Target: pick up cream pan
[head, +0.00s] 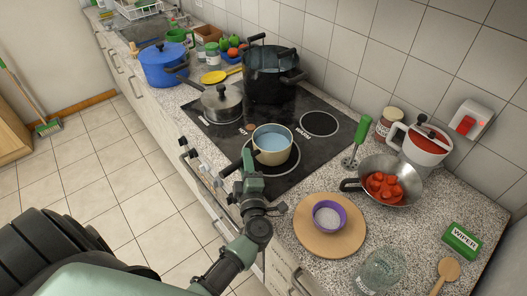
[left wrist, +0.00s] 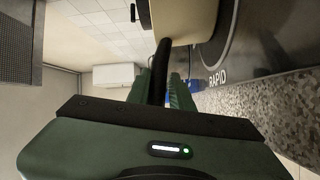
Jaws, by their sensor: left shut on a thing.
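The cream pan (head: 284,156) is at the front of the black hob in the head view, with light blue liquid inside. Its black handle (head: 232,168) points toward the front left. My left gripper (head: 249,166) is shut on this handle. The left wrist view shows the black handle (left wrist: 160,70) running between the green fingers (left wrist: 172,92) up to the cream pan's side (left wrist: 190,14). The pan looks level; I cannot tell whether its base touches the hob. My right gripper is not in view.
On the hob (head: 318,160) stand a lidded steel pot (head: 222,106) and a large black pot (head: 270,85) behind. A steel pan (head: 365,168) with red pieces and a round wooden board (head: 310,240) with a purple bowl (head: 330,210) are right. A blue pot (head: 163,70) is farther left.

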